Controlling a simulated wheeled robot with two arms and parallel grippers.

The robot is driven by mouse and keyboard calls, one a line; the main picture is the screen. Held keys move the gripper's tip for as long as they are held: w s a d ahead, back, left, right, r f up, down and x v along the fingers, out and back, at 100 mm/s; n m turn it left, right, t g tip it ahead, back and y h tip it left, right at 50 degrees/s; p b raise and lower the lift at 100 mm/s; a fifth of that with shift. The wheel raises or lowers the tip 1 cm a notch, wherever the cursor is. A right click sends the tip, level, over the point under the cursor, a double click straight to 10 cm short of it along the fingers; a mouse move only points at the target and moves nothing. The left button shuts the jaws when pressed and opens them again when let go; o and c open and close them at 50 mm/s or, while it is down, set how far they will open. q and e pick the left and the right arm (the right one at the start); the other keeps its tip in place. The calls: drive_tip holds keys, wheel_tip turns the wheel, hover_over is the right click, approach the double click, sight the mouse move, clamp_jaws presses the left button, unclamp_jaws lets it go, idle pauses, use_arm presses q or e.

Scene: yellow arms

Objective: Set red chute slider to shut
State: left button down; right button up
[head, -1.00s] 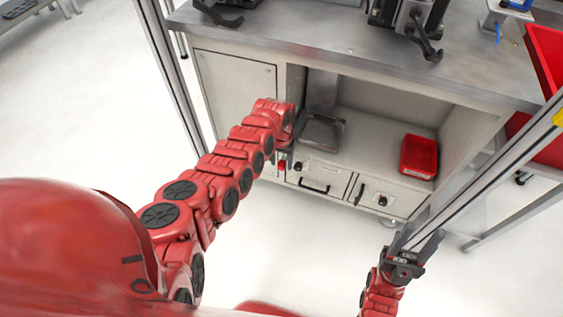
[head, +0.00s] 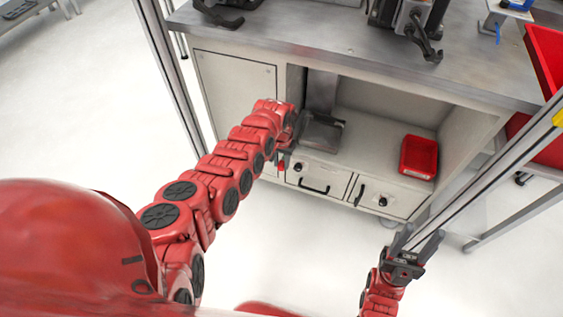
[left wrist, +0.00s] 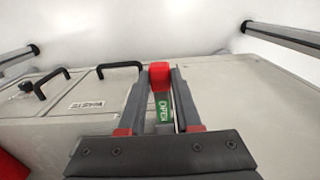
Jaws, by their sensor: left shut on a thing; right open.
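The red chute slider (left wrist: 160,74) is a small red block on the cabinet front, with a green strip marked OPEN (left wrist: 163,108) showing beside it in the left wrist view. My left gripper (left wrist: 161,72) has one finger on each side of the slider and is shut on it. In the head view the left gripper (head: 283,158) is at the cabinet front, left of the drawers, with a bit of red showing at its fingers; the arm hides much of this spot. My right gripper (head: 421,236) is open and empty, low at the right, away from the cabinet.
Right of the slider are two drawer fronts with black handles (head: 314,187) and knobs. Above them, an open shelf holds a grey metal tray (head: 322,133) and a red tray (head: 419,156). A metal post (head: 490,175) stands near my right gripper. The floor in front is clear.

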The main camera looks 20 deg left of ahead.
idle(0.7)
use_arm(q)
drive_tip(key=w+b, duration=0.1)
drive_tip(key=b, duration=0.1)
drive_tip(key=w+b, duration=0.1)
drive_tip(key=b, duration=0.2)
drive_tip(key=shift+w+f+b, duration=0.1)
drive_tip(key=shift+f+b, duration=0.25)
drive_tip(key=shift+f, duration=0.05)
drive_tip(key=shift+w+r, duration=0.1)
drive_tip(key=shift+w, duration=0.05)
drive_tip(key=shift+r, duration=0.3)
drive_tip(key=c, duration=0.6)
unclamp_jaws()
drive_tip(key=shift+w, duration=0.1)
